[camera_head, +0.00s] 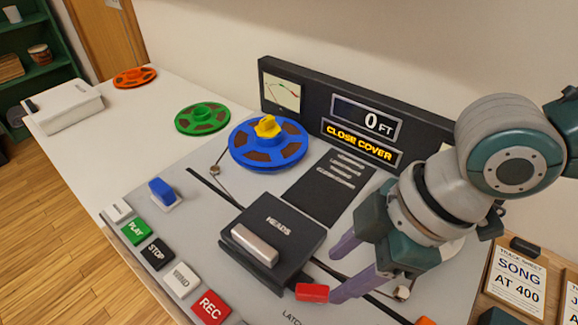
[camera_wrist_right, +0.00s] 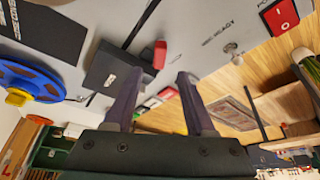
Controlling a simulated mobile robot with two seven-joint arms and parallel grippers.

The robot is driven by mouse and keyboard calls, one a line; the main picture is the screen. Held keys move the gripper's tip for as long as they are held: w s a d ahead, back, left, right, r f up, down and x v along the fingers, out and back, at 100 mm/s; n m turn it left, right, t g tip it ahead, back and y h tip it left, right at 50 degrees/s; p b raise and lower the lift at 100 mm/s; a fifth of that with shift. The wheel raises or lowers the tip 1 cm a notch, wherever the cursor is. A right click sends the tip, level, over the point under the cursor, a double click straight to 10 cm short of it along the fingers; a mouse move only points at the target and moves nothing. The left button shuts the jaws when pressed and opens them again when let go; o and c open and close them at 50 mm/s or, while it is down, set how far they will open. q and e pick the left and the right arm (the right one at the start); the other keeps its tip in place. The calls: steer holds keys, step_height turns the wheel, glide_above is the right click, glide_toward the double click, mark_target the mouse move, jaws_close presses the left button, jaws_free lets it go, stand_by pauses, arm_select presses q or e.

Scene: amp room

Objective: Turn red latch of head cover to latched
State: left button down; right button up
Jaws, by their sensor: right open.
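The black head cover (camera_head: 291,222), marked HEADS, has a silver bar on its front and lies low over the tape deck. The red latch (camera_head: 312,292) sits at its right front corner. My right gripper (camera_head: 336,275) is open, with its two purple fingers pointing down just right of the latch, and nothing shows between them. In the right wrist view, the red latch (camera_wrist_right: 160,54) stands out beside the cover (camera_wrist_right: 112,72), ahead of the gap between the fingers (camera_wrist_right: 156,76). I cannot tell whether a finger touches it. My left gripper is out of view.
The display (camera_head: 360,154) reads CLOSE COVER. A blue reel (camera_head: 268,157) with a yellow hub lies behind the cover. The row of buttons, including red REC (camera_head: 211,307), runs along the front. Song cards (camera_head: 517,280) lie at the right.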

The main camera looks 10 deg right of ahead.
mark_target(314, 290)
steer(key=b+x, duration=0.1)
steer(key=x, duration=0.6)
steer(key=shift+b, duration=0.3)
steer(key=shift+c, duration=0.2)
jaws_close()
